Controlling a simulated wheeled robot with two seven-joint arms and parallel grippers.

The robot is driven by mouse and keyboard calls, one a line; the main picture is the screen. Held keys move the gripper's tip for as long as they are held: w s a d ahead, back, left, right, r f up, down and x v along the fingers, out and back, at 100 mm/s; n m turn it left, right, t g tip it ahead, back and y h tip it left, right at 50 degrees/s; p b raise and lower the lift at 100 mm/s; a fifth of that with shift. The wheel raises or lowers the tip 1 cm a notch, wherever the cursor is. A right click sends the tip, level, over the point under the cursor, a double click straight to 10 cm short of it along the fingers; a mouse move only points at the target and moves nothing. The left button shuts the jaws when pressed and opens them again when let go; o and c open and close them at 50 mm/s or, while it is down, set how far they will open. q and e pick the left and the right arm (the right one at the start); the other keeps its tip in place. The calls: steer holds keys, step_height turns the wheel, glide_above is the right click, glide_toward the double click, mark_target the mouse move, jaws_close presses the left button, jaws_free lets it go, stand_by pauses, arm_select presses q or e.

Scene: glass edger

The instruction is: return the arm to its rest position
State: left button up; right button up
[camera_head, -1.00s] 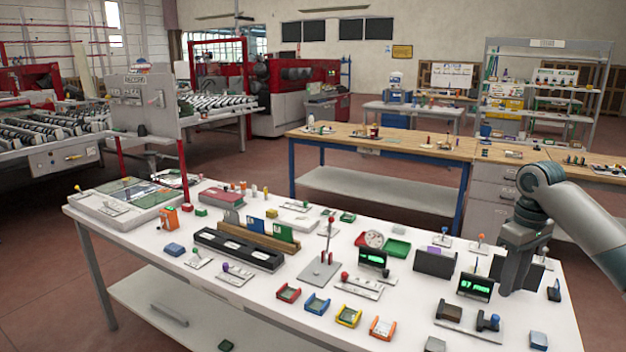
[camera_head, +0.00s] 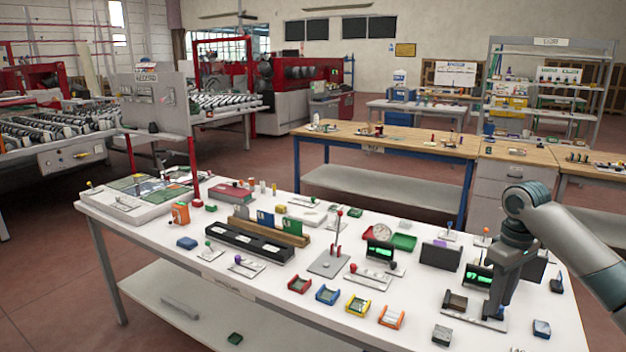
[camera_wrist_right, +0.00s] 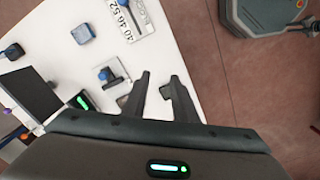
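My right gripper (camera_head: 495,312) points down at the right end of the white table (camera_head: 262,304). In the right wrist view its two fingers (camera_wrist_right: 160,84) stand apart with nothing between them, so it is open. In that view the fingers lie over the table edge, with red floor beyond them. My right arm comes in from the right edge of the head view. A small stand with a blue-topped part (camera_wrist_right: 108,76) is beside the fingers. My left gripper is not in the head view.
Near the right gripper are a dark holder (camera_head: 454,302), a lit green display (camera_head: 478,276) and a dark upright panel (camera_head: 440,255). A red-knobbed lever (camera_head: 338,235) stands mid-table. Several coloured trays line the front. A wooden-topped bench (camera_head: 400,142) is behind.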

steer(key=s+a+f+n, duration=0.1)
steer(key=s+a+f, duration=0.4)
steer(key=a+f, duration=0.3)
steer(key=s+a+f+t+y, duration=0.1)
steer(key=s+a+f, duration=0.45)
steer(key=f, duration=0.35)
steer(key=s+a+f+n, duration=0.1)
steer(key=s+a+f, duration=0.3)
steer(key=a+f, duration=0.4)
steer(key=s+a+f+m+t+y, duration=0.1)
steer(key=s+a+f, duration=0.15)
steer(key=s, duration=0.45)
steer(key=s+a+f+m+t, duration=0.1)
steer(key=s+f, duration=0.2)
steer(key=s, duration=0.4)
steer(key=s+d+r+m+h, duration=0.1)
steer(key=s+d+m+h, duration=0.2)
steer(key=s, duration=1)
step_height(320, 180, down, 27)
steer(key=y, duration=0.1)
steer(key=s+d+f+g, duration=0.1)
steer(key=s+f, duration=0.8)
steer(key=s+d+f+g, duration=0.1)
steer(key=s+d+f, duration=0.1)
steer(key=s+f, duration=0.7)
steer(key=shift+s+d+f, duration=0.3)
